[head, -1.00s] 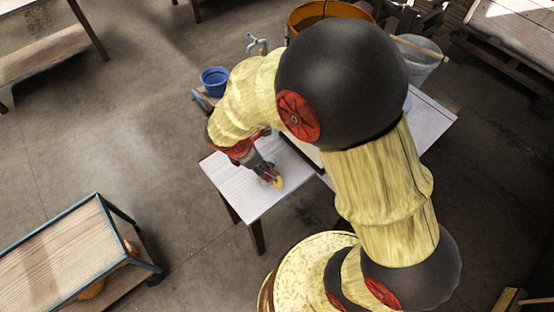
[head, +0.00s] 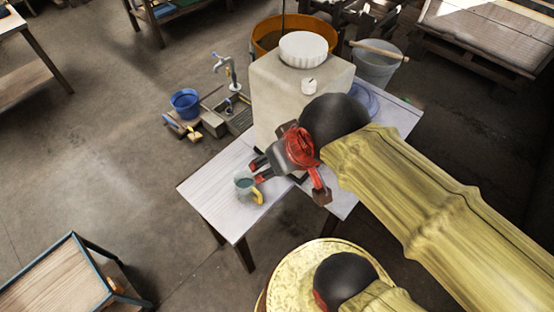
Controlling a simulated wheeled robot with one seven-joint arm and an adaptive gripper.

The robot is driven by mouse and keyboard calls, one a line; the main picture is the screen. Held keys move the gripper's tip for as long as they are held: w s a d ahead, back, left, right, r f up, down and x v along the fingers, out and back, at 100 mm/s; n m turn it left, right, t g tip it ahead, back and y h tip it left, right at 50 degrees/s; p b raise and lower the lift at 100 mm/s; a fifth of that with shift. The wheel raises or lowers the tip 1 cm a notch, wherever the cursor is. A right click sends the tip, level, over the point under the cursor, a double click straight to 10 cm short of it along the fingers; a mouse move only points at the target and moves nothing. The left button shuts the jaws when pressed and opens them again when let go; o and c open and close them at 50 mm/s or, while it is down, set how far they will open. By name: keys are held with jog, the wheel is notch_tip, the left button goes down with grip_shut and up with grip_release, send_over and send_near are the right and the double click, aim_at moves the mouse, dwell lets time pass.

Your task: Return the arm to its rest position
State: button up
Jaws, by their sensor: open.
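My gripper (head: 257,170), red and dark grey with red-tipped fingers, is open at the right of the white table. A small grey-blue mug (head: 243,184) with a yellow handle stands upright on the white table (head: 205,192). The fingers are just right of the mug in the picture and hold nothing; whether they touch it I cannot tell. My arm reaches in from the lower right and hides part of the table behind it.
A pale box-shaped block (head: 275,105) with a white fluted bowl (head: 303,48) on top stands close behind my gripper. A sink with a tap (head: 238,100), a blue bucket (head: 185,103), an orange tub (head: 265,38) and a grey bucket (head: 376,68) are farther back. Open floor lies left.

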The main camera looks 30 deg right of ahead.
jog(key=shift+w, duration=0.1)
notch_tip(320, 180, down, 4)
jog(key=b, duration=0.4)
jog(key=shift+f, duration=0.15)
dwell(0.6)
